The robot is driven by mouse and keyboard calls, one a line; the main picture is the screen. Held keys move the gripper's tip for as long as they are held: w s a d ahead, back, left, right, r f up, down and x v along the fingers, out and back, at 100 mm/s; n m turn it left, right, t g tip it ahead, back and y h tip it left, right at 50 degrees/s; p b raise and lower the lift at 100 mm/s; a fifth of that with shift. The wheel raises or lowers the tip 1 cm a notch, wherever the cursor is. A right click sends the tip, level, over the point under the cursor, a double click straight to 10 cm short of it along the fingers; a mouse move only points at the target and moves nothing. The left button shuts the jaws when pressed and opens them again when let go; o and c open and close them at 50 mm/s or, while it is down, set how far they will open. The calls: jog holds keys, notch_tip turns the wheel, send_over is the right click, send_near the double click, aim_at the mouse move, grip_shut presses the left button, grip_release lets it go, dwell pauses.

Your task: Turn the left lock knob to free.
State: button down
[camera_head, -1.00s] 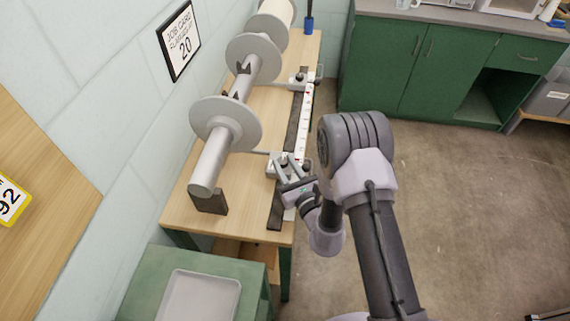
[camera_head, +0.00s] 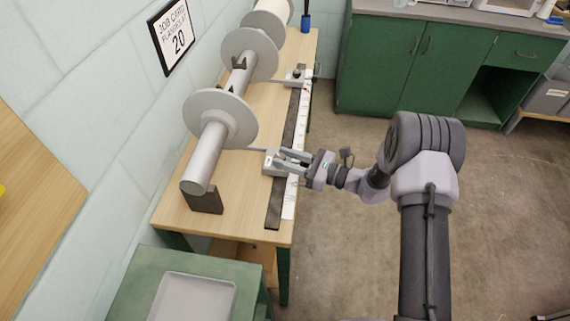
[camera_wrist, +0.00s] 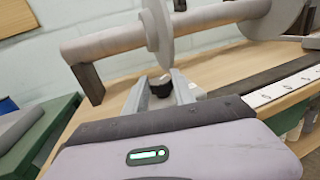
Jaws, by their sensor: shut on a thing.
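The near sliding block (camera_head: 269,168) sits on the dark rail at the bench's front edge. My gripper (camera_head: 280,157) reaches in from the right, its fingers over this block. In the wrist view, the fingers (camera_wrist: 158,88) stand on either side of a small dark lock knob (camera_wrist: 161,87) with a pale top, and are shut on it. In the head view the fingers mostly cover this knob, and its turn angle cannot be told. A second block with a dark knob (camera_head: 297,73) sits farther along the rail.
A grey roller with large flanges (camera_head: 219,117) lies behind the rail, close to my fingers. A white scale strip (camera_head: 302,110) runs along the rail (camera_head: 273,209). A green table with a tray (camera_head: 193,296) stands in front.

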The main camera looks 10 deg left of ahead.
jog(key=n+g, duration=0.1)
jog(key=g, duration=0.1)
jog(key=n+g+b, duration=0.1)
jog(key=g, duration=0.1)
jog(key=n+g+b, duration=0.1)
jog(key=g, duration=0.1)
jog(key=shift+w+f+n, duration=0.1)
jog(key=shift+w+n, duration=0.2)
jog(key=shift+n, duration=0.1)
jog(key=shift+w+a+n+g+h, duration=0.1)
jog(key=shift+n+g+h, duration=0.3)
jog(key=shift+n+g, duration=0.85)
jog(key=shift+w+n+g+h, duration=0.1)
jog(key=shift+n+g+h, duration=0.5)
jog(key=shift+g, duration=1.15)
jog(key=shift+w+r+n+g, duration=0.1)
jog(key=shift+r+n+g, duration=0.1)
jog(key=shift+n+g, duration=0.25)
jog(key=c, duration=1)
grip_release()
jog(key=shift+a, duration=0.15)
jog(key=shift+c, duration=0.2)
